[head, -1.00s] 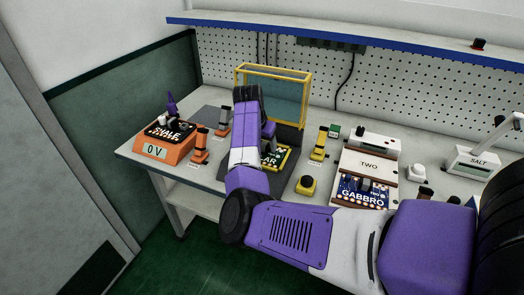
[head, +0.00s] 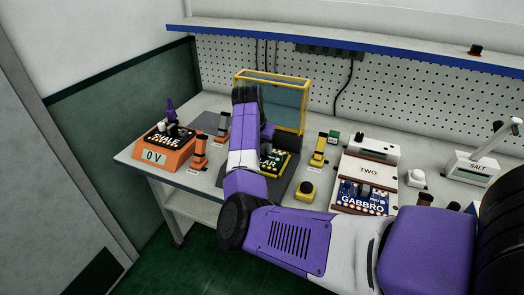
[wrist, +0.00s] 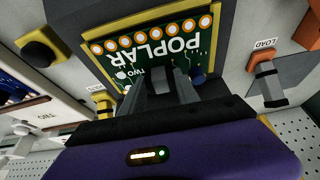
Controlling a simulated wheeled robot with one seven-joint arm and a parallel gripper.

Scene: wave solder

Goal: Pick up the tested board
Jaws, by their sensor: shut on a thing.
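A green board (wrist: 150,50) with a row of gold-ringed holes along an orange-yellow edge shows in the wrist view. It reads "POPLAR" and "TWO". My gripper (wrist: 172,92) is shut on this board, its dark fingers at the board's near part. In the head view the board (head: 277,165) lies over the dark mat (head: 282,190) in front of a yellow-framed clear screen (head: 285,105). My arm hides part of it and the fingertips there. I cannot tell whether it is touching the mat or just above it.
An orange box (head: 165,153) reading "0 V" and orange lever posts (head: 199,152) stand left. Farther right are a blue "GABBRO" board (head: 362,198) and a "SALT" box (head: 475,165). A shelf (head: 350,45) runs above.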

